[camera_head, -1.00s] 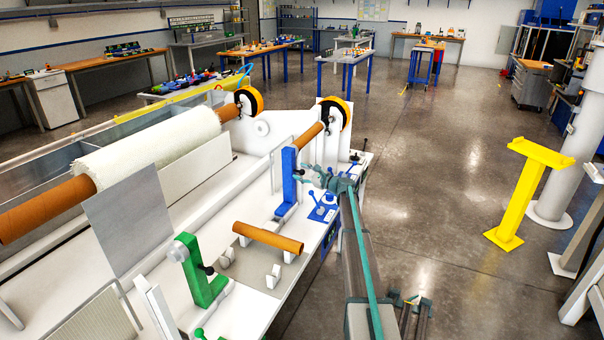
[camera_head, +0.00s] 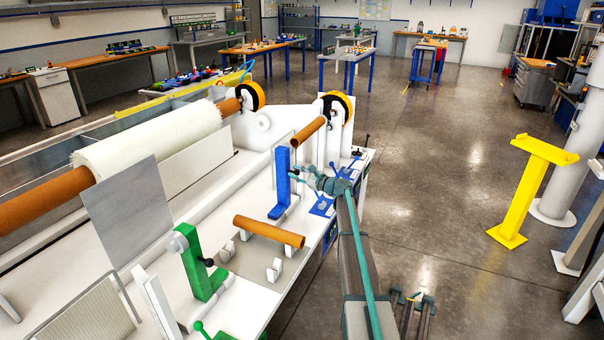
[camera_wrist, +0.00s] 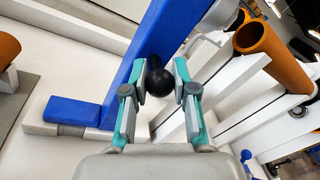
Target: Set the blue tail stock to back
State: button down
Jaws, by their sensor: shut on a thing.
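The blue tail stock (camera_head: 281,184) stands upright on the white machine bed, and it fills the upper middle of the wrist view (camera_wrist: 128,75). A black ball knob (camera_wrist: 159,81) sits on its side. My gripper (camera_head: 298,173) is at the tail stock's right side in the head view. In the wrist view my gripper (camera_wrist: 160,88) is shut on the knob, with one teal finger on each side. A brown tube (camera_head: 309,131) at the black and orange wheel (camera_head: 341,106) ends behind the tail stock, with a gap between them.
A loose brown tube (camera_head: 269,231) lies on supports nearer to me. The green tail stock (camera_head: 204,265) stands at the near left. A blue lever (camera_head: 321,206) is on the bed just right of the tail stock. The floor to the right is open up to a yellow stand (camera_head: 527,190).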

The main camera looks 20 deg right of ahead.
jog(key=shift+s+a+f, duration=0.1)
jog(key=shift+s+a, duration=0.6)
jog(key=shift+w, duration=0.1)
jog(key=c, duration=0.9)
grip_release()
jog(key=shift+a, duration=0.1)
jog(key=v, duration=1.2)
